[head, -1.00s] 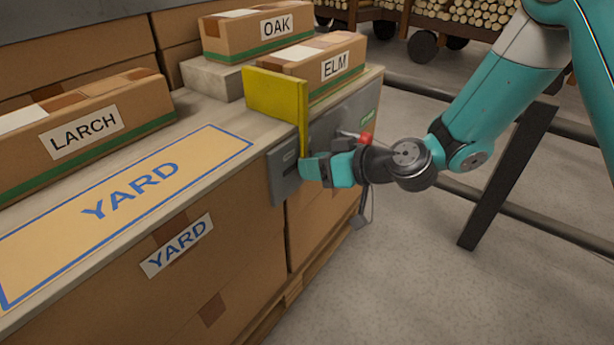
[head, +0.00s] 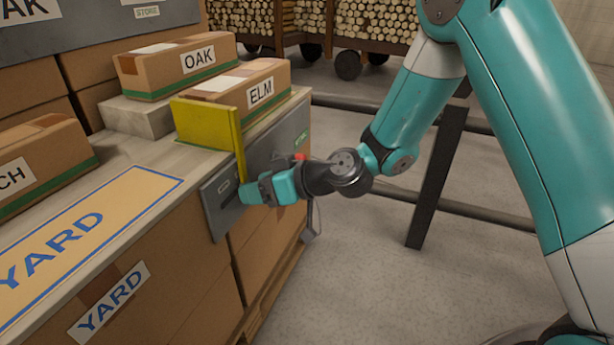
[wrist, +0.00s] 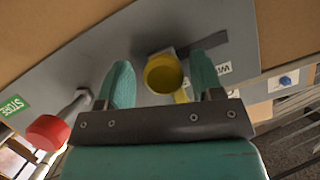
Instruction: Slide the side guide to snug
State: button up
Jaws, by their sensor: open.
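The side guide is a yellow upright plate (head: 205,125) on the near end of the grey panel, in the head view. It stands at the near end of the ELM carton (head: 262,93); I cannot tell whether they touch. My gripper (head: 250,192) is at the panel, just below the guide's front edge. In the wrist view, my gripper (wrist: 163,70) is open, with one finger on each side of a round yellow knob (wrist: 163,73). The fingers appear apart from the knob. The grey panel (wrist: 150,25) lies behind it, with a dark slot beside the knob.
A red knob on a lever (wrist: 47,132) stands out from the panel on the left of the wrist view. The OAK carton (head: 180,65) sits behind the ELM carton. The yellow YARD mat (head: 150,185) is empty.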

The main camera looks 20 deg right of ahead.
jog(key=v, duration=1.7)
jog(key=shift+d+r, duration=0.1)
jog(key=s+a+r+m+g+h+p, duration=0.1)
jog(key=s+a+r+g+h+p, duration=0.1)
jog(key=s+r+g+h+p, duration=0.45)
jog(key=s+a+r+g+h+p, duration=0.1)
jog(key=s+a+r+p, duration=0.15)
jog(key=s+r, duration=0.75)
notch_tip(320, 180, up, 35)
jog(key=s+d+p, duration=0.1)
jog(key=p, duration=3.7)
jog(key=shift+s, duration=0.4)
